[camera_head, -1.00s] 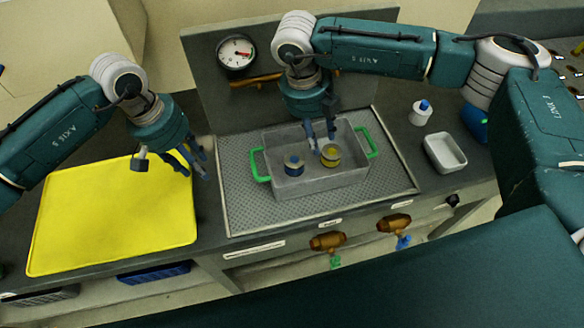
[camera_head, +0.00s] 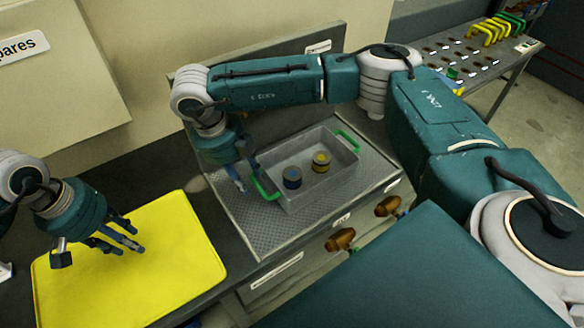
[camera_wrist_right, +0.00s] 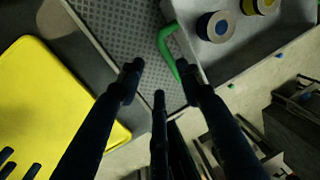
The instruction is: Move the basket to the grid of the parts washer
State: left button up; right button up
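The basket (camera_head: 326,189) is a grey open box with green handles on its left and right ends. It stands on the perforated grid (camera_head: 254,228) of the parts washer. A blue-topped round part (camera_head: 292,177) and a yellow-topped one (camera_head: 321,161) sit inside it. My right gripper (camera_head: 247,184) is beside the left green handle (camera_head: 262,189). In the right wrist view its fingers are spread and empty, with the handle (camera_wrist_right: 167,44) just beyond the tips; contact cannot be told. My left gripper (camera_head: 128,240) has spread fingers and is empty over the yellow mat.
The yellow mat (camera_head: 150,270) lies left of the washer. Brown valve handles (camera_head: 341,239) stick out of the washer's front. A rack table with yellow and green handles (camera_head: 490,31) stands at the back right. Grid surface is free left of the basket.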

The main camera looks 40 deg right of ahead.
jog(key=d+v, duration=0.1)
jog(key=v, duration=1)
jog(key=shift+r, duration=0.5)
jog(key=shift+a+r, duration=0.1)
